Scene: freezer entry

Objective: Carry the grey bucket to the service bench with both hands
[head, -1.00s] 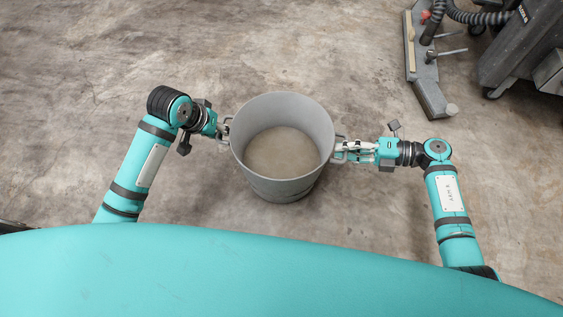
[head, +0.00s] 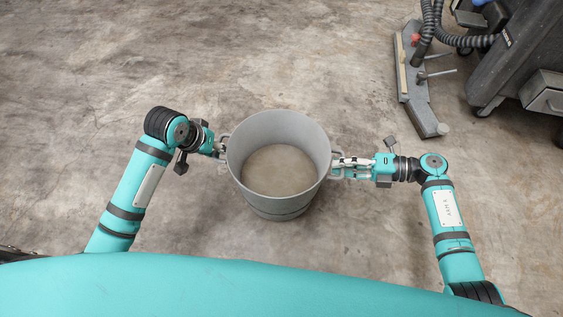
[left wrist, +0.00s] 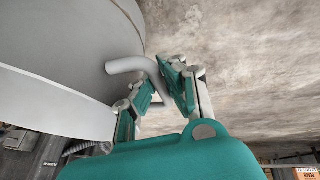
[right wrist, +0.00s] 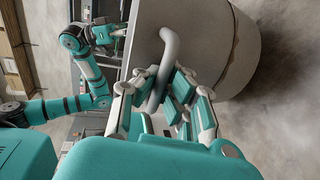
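The grey bucket (head: 308,135) stands upright in front of me, open at the top, with a tan surface inside. I cannot tell whether its base touches the floor. My left gripper (head: 220,152) is at the handle on its left side. In the left wrist view its fingers (left wrist: 160,92) close around the bent grey handle (left wrist: 126,66). My right gripper (head: 336,167) is at the opposite handle. In the right wrist view its fingers (right wrist: 160,92) sit on both sides of that handle (right wrist: 170,48) and close on it. The service bench cannot be made out.
A dark wheeled machine (head: 500,80) with a ribbed hose (head: 465,41) stands at the upper right, beside a grey floor-tool head (head: 419,98). The concrete floor (head: 200,60) ahead and to the left is clear.

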